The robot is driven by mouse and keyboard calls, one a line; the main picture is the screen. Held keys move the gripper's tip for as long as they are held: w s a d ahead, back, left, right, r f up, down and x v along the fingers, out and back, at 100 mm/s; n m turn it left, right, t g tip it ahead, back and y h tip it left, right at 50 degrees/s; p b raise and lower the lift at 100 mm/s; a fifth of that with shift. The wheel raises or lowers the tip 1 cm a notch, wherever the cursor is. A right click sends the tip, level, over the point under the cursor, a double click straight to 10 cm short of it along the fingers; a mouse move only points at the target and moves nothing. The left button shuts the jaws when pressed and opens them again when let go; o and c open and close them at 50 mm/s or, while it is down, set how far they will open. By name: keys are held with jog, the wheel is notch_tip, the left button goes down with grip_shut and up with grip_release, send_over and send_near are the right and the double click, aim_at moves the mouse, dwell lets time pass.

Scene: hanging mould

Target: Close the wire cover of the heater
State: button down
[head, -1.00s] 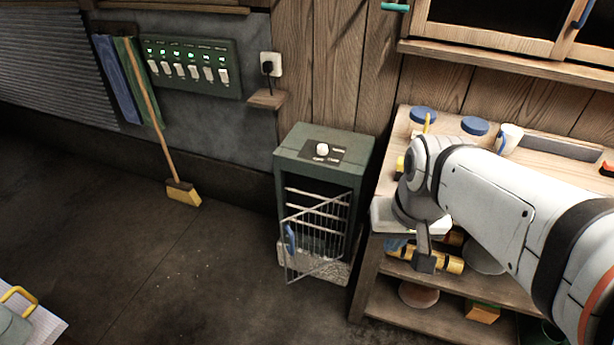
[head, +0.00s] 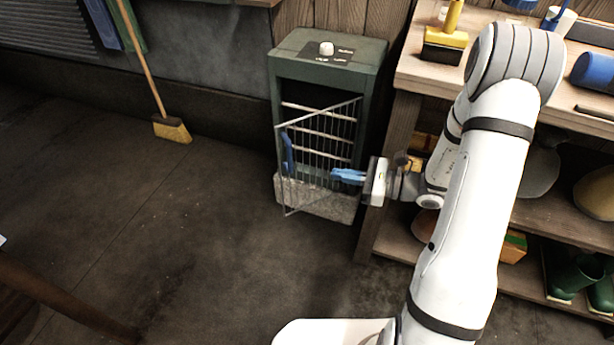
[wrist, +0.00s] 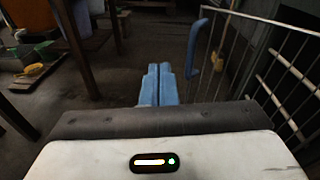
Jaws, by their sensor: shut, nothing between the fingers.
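The heater (head: 330,50) is a dark green cabinet with a white knob on top and pale horizontal bars inside. Its wire cover (head: 315,150) stands partly open, swung out toward the left front, with a blue handle (head: 287,152) on its free edge. My gripper (head: 336,175) has blue fingers, shut and empty, pointing left in front of the heater's lower right part. In the wrist view the fingers (wrist: 156,85) are together, and the blue handle (wrist: 196,48) and wire cover (wrist: 265,60) are just to their right. I cannot tell whether they touch the cover.
A wooden workbench (head: 415,75) with shelves stands right of the heater, close to my arm. A broom (head: 172,129) leans at the left wall. The floor (head: 190,230) left and in front of the heater is clear.

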aim_at(291, 159)
notch_tip(291, 159, down, 5)
jog(key=w+d+m+t+b, duration=0.1)
jog(key=w+d+m+t, duration=0.1)
jog(key=w+m+t, duration=0.1)
jog(key=b+x, duration=0.3)
jog(key=x, duration=1)
jog(key=shift+a+f+b, duration=0.1)
jog(key=shift+a+b, duration=0.2)
jog(key=shift+b, duration=0.05)
